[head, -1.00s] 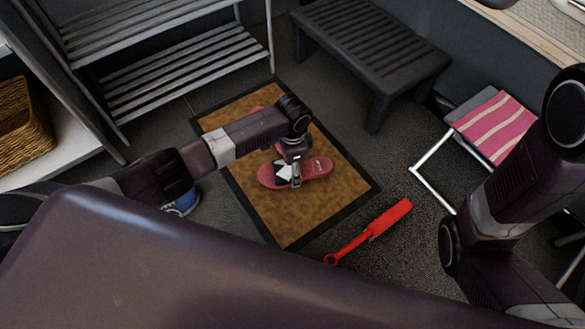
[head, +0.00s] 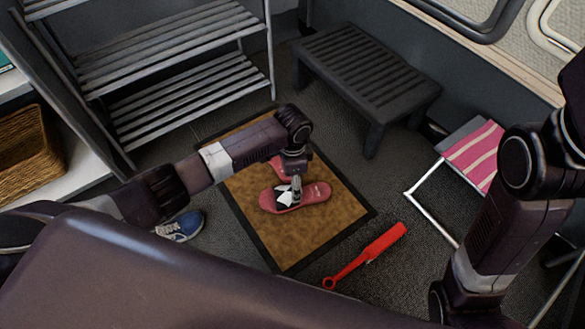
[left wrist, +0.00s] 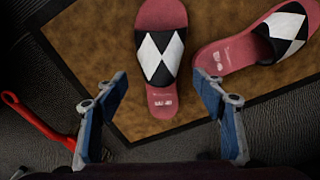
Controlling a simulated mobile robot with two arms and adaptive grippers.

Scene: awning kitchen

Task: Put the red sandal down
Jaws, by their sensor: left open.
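A red sandal (head: 312,196) with a black-and-white diamond strap lies flat on the brown mat (head: 290,245). My left gripper (head: 296,196) is above this sandal, its fingers apart. In the left wrist view, the sandal (left wrist: 158,55) lies sole-down with its heel between the two open fingers (left wrist: 160,98); contact cannot be judged. A second, matching red sandal (left wrist: 232,52) lies beside it on the mat, to the right. It is partly hidden by my left arm in the head view (head: 279,169). My right arm shows, but its gripper does not.
A red long-handled tool (head: 368,253) lies on the floor beside the mat. A blue sneaker (head: 181,226) is left of the mat. A slatted rack (head: 175,95), dark bench (head: 365,65) and pink striped folding stool (head: 475,158) surround it. The mat's lower part is clear.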

